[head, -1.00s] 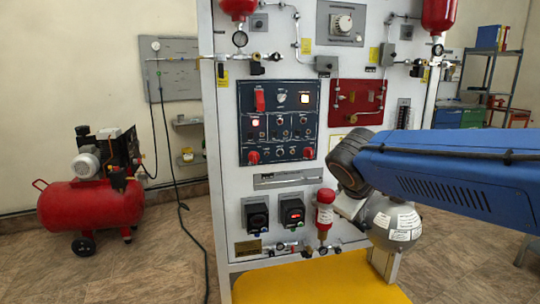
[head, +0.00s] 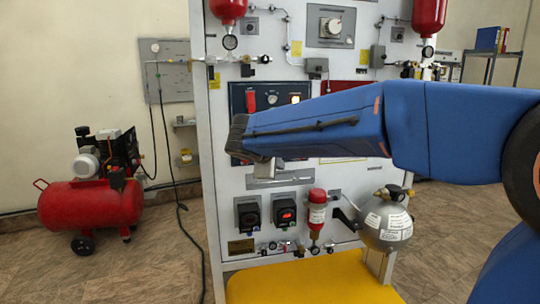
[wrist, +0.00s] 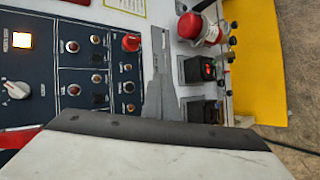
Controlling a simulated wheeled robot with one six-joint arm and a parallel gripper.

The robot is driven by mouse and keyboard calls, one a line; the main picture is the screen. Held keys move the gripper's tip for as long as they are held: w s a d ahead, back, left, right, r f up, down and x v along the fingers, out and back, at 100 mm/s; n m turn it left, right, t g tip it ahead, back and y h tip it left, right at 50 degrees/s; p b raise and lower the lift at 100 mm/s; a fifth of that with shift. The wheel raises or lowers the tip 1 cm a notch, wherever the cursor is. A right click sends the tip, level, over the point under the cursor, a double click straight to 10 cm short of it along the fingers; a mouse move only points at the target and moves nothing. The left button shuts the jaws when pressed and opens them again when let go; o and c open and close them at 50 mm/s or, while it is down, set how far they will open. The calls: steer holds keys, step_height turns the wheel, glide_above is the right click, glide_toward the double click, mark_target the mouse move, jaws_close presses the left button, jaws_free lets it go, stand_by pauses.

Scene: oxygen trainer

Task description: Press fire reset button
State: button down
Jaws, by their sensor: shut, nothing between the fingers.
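The dark blue control panel (head: 238,97) is partly hidden behind my blue arm in the head view. A square button lit amber (head: 295,99) is at its upper right; it shows at the left of the wrist view (wrist: 22,40), its label too small to read. I cannot confirm which control is the fire reset button.
Beside the lit button are a grey knob (head: 272,99) and a red guarded switch (head: 250,101). Below are two black gauges (head: 285,214), a red-topped cylinder (head: 317,215), a grey sphere (head: 387,222) and a yellow platform (head: 310,285). A red compressor (head: 90,205) stands left.

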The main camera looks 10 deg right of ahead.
steer(key=shift+w, duration=0.1)
steer(key=w, duration=0.8)
steer(key=shift+w, duration=0.3)
steer(key=shift+w, duration=0.2)
stand_by(2.0)
steer(key=shift+w, duration=0.2)
steer(key=shift+w, duration=0.4)
stand_by(0.8)
steer(key=shift+s, duration=0.8)
